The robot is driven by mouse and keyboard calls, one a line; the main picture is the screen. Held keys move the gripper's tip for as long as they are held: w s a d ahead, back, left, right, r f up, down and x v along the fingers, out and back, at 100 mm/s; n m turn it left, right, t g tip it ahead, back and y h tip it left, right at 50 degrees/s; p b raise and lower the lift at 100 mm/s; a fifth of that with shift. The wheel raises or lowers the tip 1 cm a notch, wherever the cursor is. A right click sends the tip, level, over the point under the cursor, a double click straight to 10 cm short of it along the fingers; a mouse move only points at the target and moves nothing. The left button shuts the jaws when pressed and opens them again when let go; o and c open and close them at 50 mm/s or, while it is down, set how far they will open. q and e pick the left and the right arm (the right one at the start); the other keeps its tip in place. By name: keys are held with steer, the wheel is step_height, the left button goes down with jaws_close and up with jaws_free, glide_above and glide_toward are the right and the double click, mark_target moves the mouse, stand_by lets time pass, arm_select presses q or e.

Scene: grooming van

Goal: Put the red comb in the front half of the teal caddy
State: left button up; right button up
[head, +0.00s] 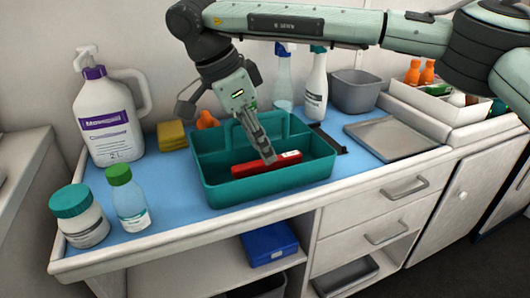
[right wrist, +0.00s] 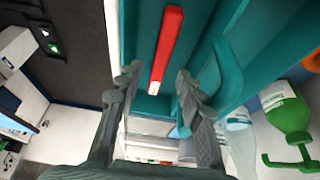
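The teal caddy (head: 270,186) stands on the blue mat, with a handle and divider running along its middle. The red comb (head: 250,167) lies lengthwise inside the caddy's front half, between the divider and the front wall. My right gripper (head: 268,157) reaches down into the caddy over the comb's right part and partly covers it. In the right wrist view the two fingers (right wrist: 158,92) are spread apart, and the red comb (right wrist: 167,42) shows beyond and between them, with gaps on both sides. Teal caddy walls flank it there. My left gripper is not in view.
A white jug (head: 108,118), a teal-lidded jar (head: 80,216) and a green-capped bottle (head: 128,200) stand left of the caddy. A yellow sponge (head: 171,135) and spray bottles (head: 316,85) are behind. A grey tray (head: 390,137) lies to the right.

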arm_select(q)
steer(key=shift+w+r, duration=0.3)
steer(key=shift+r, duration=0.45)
arm_select(e)
steer(key=v, duration=0.9)
steer(key=shift+a, duration=0.15)
steer(key=shift+s+r, duration=0.1)
